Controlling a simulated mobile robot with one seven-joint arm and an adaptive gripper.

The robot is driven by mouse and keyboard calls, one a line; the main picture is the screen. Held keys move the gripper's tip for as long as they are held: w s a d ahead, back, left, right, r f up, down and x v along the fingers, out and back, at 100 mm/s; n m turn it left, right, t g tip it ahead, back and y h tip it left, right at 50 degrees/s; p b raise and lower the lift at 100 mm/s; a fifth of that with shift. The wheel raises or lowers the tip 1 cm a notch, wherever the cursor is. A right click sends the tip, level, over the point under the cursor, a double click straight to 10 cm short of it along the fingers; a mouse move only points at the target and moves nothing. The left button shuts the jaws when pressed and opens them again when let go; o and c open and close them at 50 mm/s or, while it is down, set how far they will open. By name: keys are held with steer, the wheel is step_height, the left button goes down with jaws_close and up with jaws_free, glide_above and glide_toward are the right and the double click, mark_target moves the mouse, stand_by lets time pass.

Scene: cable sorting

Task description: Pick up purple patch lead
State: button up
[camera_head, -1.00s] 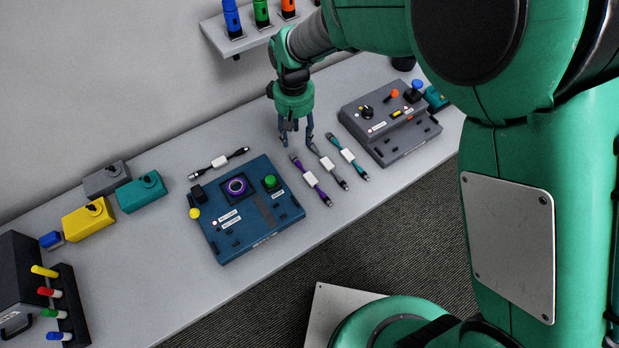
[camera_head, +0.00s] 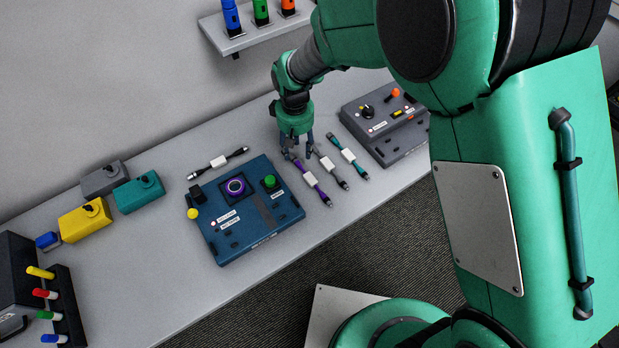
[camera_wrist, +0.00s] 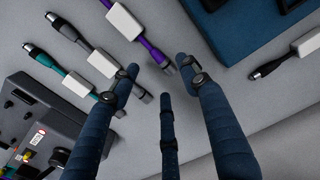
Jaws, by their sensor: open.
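The purple patch lead (camera_head: 321,193) lies on the table just right of the blue panel, with a white tag (camera_head: 311,179) at its middle. In the wrist view the purple lead (camera_wrist: 152,50) runs across the top, ending near the finger tips. My gripper (camera_head: 297,154) is above the lead's far end, its fingers spread and empty. In the wrist view the fingers of my gripper (camera_wrist: 160,85) are apart, with the lead's dark plug just beyond them. I cannot tell whether a finger touches the lead.
A grey lead (camera_head: 337,180) and a teal lead (camera_head: 356,165) lie close by on the right. The blue panel (camera_head: 286,220) is close on the left, with a black lead (camera_head: 236,153) behind it. A grey control box (camera_head: 408,147) stands further right.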

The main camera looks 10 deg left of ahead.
mark_target(298, 159)
steer(key=shift+f+b, duration=0.75)
steer(key=shift+f, duration=1.8)
jaws_close()
